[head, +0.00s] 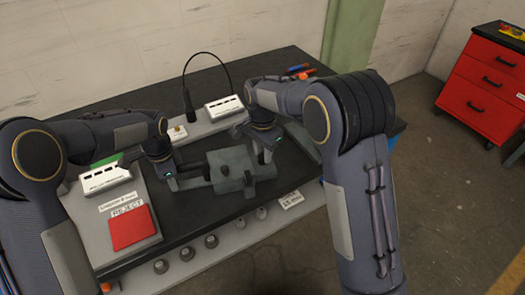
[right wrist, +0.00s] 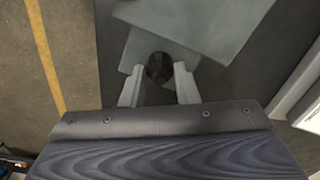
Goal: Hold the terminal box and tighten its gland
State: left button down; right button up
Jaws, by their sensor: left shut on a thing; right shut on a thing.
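The terminal box (head: 228,160) is a grey-green block on the dark bench, near the middle of the head view. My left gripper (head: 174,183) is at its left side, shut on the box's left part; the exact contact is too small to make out. My right gripper (head: 264,156) is at the right side of the box. In the right wrist view its two fingers are either side of a dark round part, the gland (right wrist: 160,68), and are shut on it. How far the gland is screwed in cannot be seen.
A red REJECT tray (head: 132,228) lies front left beside a white labelled box (head: 105,178). Another white box (head: 224,107) and a black gooseneck stand (head: 189,105) are at the back. Several round knobs (head: 211,241) line the front edge. A red drawer cabinet (head: 484,85) stands far right.

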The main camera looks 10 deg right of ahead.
aim_at(262, 154)
jog(key=shift+w+a+r+m, duration=0.1)
jog(key=shift+a+m, duration=0.05)
jog(key=shift+m, duration=0.15)
jog(key=o, duration=1)
notch_tip(262, 154, up, 12)
jog(key=shift+f, duration=0.1)
dwell(0.3)
pick_arm(q)
jog(key=c, duration=1.1)
grip_release()
